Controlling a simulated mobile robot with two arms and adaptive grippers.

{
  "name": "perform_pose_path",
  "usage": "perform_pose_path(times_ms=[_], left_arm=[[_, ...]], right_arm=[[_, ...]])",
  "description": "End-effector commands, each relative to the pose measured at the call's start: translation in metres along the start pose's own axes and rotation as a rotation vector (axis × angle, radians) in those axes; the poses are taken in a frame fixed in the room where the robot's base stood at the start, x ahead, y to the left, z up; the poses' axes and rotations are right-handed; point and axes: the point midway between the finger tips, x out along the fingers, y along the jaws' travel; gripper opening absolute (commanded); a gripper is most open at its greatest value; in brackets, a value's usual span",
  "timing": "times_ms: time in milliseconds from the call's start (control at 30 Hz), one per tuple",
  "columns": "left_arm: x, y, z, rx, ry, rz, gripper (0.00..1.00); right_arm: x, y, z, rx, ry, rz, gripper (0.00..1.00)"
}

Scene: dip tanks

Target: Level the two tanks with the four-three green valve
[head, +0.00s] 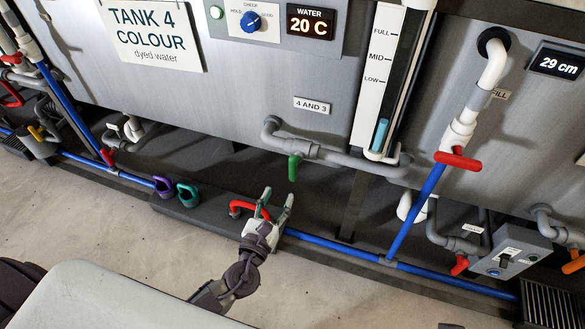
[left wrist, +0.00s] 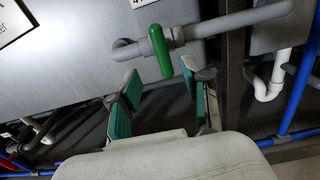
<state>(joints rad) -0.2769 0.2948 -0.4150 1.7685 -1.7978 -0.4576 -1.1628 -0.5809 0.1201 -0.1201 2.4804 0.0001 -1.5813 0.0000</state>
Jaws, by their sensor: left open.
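The green valve handle (head: 293,167) sits on the grey pipe below the "4 AND 3" label (head: 313,106). In the head view it hangs down from the pipe. It also shows in the left wrist view (left wrist: 161,51), just beyond and above the fingertips. My left gripper (head: 277,198) is open and empty, with teal finger pads, a little below and left of the handle, and does not touch it. In the left wrist view the open fingers (left wrist: 158,78) stand either side of a gap below the handle. My right gripper is in neither view.
A black ledge (head: 215,212) holds purple and green rings (head: 187,195) and a red handle (head: 240,207) beside my gripper. A blue pipe (head: 330,247) runs along the floor. A level gauge (head: 378,80) shows blue liquid near its bottom. A display reads 29 cm (head: 557,64).

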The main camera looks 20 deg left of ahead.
Motion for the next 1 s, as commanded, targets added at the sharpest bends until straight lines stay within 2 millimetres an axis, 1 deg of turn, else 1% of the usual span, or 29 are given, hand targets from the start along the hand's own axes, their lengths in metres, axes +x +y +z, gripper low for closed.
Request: perform_pose_path(times_ms=[33, 300, 400, 500, 600, 700, 967, 1000], left_arm=[[0.012, 0.0, 0.002, -0.001, -0.003, 0.002, 0.48], [0.07, 0.0, 0.0, -0.003, -0.001, 0.002, 0.48], [0.088, 0.0, 0.0, -0.004, 0.0, 0.001, 0.48], [0.101, 0.0, -0.001, -0.003, 0.001, 0.001, 0.48], [0.11, 0.0, -0.001, -0.004, 0.001, 0.001, 0.48], [0.114, 0.0, -0.001, -0.004, 0.002, 0.001, 0.48], [0.115, 0.0, -0.001, -0.004, 0.003, 0.001, 0.48], [0.115, 0.0, -0.001, -0.004, 0.003, 0.0, 0.45]], right_arm=[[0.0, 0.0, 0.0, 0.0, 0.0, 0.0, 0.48], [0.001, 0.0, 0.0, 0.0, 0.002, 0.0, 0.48], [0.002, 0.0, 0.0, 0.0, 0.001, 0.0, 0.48], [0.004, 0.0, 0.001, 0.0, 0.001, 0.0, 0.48], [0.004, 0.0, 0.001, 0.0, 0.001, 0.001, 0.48], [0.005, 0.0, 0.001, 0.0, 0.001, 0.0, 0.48], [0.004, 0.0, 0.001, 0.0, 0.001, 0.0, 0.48], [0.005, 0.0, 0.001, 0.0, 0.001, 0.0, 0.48]])
